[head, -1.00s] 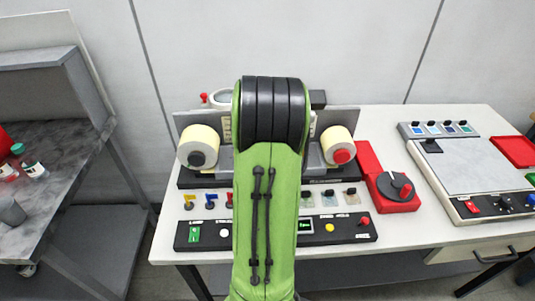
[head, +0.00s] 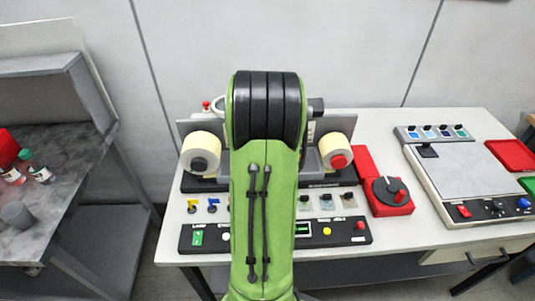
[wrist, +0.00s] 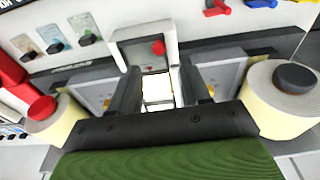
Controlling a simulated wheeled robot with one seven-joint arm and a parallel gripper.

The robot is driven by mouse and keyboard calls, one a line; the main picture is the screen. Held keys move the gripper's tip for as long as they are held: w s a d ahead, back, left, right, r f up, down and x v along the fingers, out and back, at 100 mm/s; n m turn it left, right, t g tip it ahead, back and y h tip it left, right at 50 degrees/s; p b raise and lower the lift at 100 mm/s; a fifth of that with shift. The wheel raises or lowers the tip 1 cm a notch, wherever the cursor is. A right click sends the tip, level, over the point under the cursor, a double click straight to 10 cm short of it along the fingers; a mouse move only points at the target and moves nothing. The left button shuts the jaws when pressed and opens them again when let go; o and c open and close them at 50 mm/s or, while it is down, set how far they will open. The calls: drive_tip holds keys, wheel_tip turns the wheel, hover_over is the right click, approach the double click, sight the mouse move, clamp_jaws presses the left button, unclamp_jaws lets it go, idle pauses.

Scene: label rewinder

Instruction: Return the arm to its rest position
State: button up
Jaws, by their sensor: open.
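My green arm with its black ribbed joint stands upright in the middle of the head view, in front of the label rewinder (head: 340,179), and hides its centre. My gripper is hidden behind the arm there. In the wrist view my gripper (wrist: 160,88) shows two dark fingers spread apart with nothing held between them. A bright gap and a grey block with a red button (wrist: 157,47) show between and beyond the fingers. The left cream roll (head: 202,140) and the right cream roll (head: 338,138) flank my arm.
A red box with a rotary dial (head: 388,190) stands right of the rewinder. A flat grey scale-like unit (head: 465,170) with a red tray (head: 511,155) is farther right. A grey bench (head: 75,170) with bottles stands at the left, across a gap. The rewinder's front switch panel (head: 345,232) lies near the table edge.

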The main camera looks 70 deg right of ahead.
drive_tip(key=shift+r+p, duration=0.5)
drive_tip(key=shift+r, duration=0.45)
drive_tip(key=shift+f, duration=0.1)
drive_tip(key=w+a+r+n+t, duration=0.1)
drive_tip(key=w+a+r+n, duration=0.25)
drive_tip(key=a+r, duration=0.45)
drive_tip(key=w+a+r+n+t, duration=0.1)
drive_tip(key=w+a+r+n, duration=0.3)
drive_tip(key=a, duration=0.9)
drive_tip(key=s+a+r+n+t, duration=0.1)
drive_tip(key=s+a+n, duration=0.1)
drive_tip(key=a, duration=0.5)
drive_tip(key=s+a+r+n+t+y, duration=0.1)
drive_tip(key=s+a+n, duration=0.2)
drive_tip(key=s+a, duration=0.2)
drive_tip(key=shift+a+r+t+y, duration=0.2)
drive_tip(key=shift+a+t+y, duration=0.15)
drive_tip(key=shift+a, duration=0.8)
